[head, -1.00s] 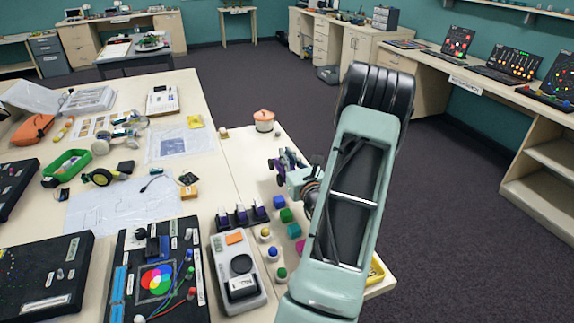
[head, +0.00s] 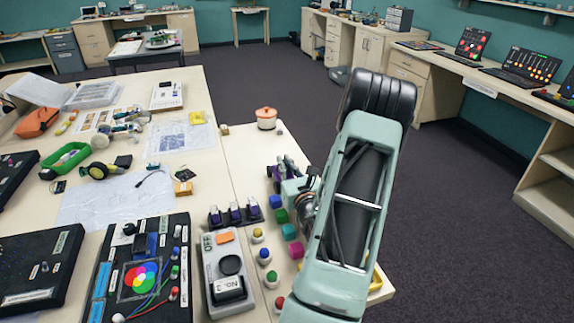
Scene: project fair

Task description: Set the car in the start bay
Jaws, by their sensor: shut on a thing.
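A purple toy car (head: 286,167) with dark wheels is at the end of my arm, over the pale table's right-hand section. My gripper (head: 290,185) is shut on the car; the arm and wrist hide much of the fingers and part of the car. I cannot tell whether the wheels touch the table. No start bay can be made out with certainty. A black rack (head: 236,222) with purple and white pieces stands nearer, to the left of the car.
Blue, green and magenta cubes (head: 289,231) and several round-topped pegs (head: 265,256) stand just in front of the car. An orange-lidded pot (head: 266,118) stands behind. A grey control box (head: 228,270) lies front left. A yellow tray (head: 376,280) is partly hidden by my arm.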

